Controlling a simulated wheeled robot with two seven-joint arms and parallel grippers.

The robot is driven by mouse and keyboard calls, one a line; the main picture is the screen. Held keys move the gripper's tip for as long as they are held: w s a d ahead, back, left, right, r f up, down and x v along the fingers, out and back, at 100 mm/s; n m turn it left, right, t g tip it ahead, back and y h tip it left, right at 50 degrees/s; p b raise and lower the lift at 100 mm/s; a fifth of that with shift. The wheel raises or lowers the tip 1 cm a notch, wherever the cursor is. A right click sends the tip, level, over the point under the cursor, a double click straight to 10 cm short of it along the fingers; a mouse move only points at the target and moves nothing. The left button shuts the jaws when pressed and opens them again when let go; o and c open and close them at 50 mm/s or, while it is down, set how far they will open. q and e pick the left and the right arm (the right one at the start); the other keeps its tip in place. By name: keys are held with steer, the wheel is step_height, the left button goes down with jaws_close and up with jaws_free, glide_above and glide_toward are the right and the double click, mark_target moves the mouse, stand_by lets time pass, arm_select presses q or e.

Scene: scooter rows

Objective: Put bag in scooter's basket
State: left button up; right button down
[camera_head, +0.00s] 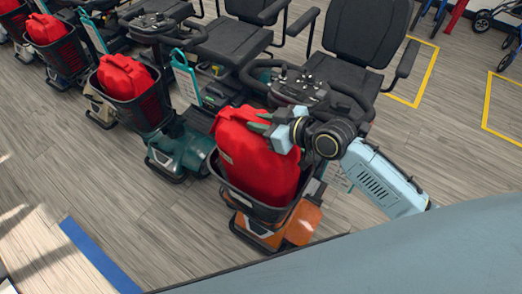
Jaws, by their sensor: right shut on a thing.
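A large red bag (256,158) sits upright in the dark basket (230,190) on the front of the nearest scooter, which has an orange front (300,222). The bag rises well above the basket rim. My right gripper (262,124) is at the bag's upper right, with its greenish fingers against the top of the bag and shut on it. Part of the far finger and the bag's grip point are hard to make out. My left gripper is not in view.
More scooters stand in a row to the left, with red bags in their baskets, such as this red bag (124,77) and another (46,29). A black seat (368,32) stands behind the handlebars. Open wood floor (110,190) lies at the front left, with a blue floor stripe (98,256).

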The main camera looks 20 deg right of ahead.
step_height(320, 180, down, 9)
steer(key=b, duration=0.2)
steer(key=shift+r, duration=0.1)
steer(key=c, duration=1.3)
jaws_free()
steer(key=shift+f, duration=0.2)
